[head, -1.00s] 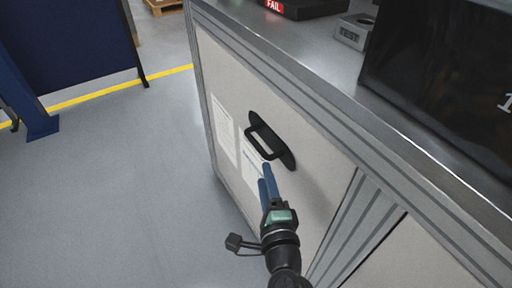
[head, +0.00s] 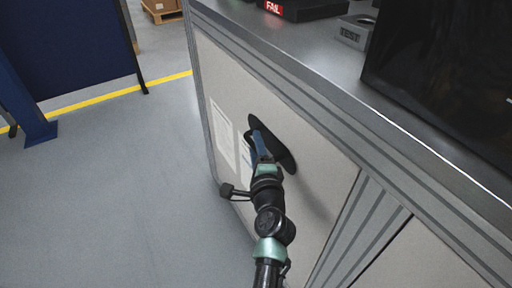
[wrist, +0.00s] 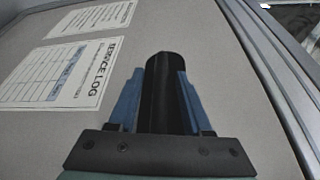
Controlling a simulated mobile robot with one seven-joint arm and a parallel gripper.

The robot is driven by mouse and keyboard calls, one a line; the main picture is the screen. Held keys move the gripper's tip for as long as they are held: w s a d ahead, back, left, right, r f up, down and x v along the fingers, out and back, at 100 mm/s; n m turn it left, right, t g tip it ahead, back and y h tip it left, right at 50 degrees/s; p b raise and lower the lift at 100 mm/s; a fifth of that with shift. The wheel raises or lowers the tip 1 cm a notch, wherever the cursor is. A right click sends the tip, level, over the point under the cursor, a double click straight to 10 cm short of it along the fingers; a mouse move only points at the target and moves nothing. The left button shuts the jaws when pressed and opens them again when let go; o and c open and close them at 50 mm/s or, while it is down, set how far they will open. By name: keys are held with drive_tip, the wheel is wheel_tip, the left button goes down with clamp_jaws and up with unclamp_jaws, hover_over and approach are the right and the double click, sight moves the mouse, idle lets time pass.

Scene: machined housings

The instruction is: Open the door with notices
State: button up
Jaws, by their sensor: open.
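The door with notices (head: 310,170) is a beige panel on the front of a grey-framed bench, and it looks shut. Two white paper notices (head: 222,135) are on it; in the wrist view one reads "SERVICE LOG" (wrist: 75,72). A black handle (head: 282,146) on a dark oval plate stands on the panel. My gripper (head: 258,140) is at the handle, with its blue fingers apart. In the wrist view the dark handle (wrist: 163,95) lies between the two fingers (wrist: 160,108).
The bench top (head: 345,80) holds a box with a red FAIL display (head: 273,7), a TEST box (head: 352,33) and a large black screen (head: 445,75). Grey floor (head: 110,200) is open to the left. A dark blue panel (head: 70,50) stands further back.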

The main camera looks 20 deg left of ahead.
clamp_jaws()
idle(1.4)
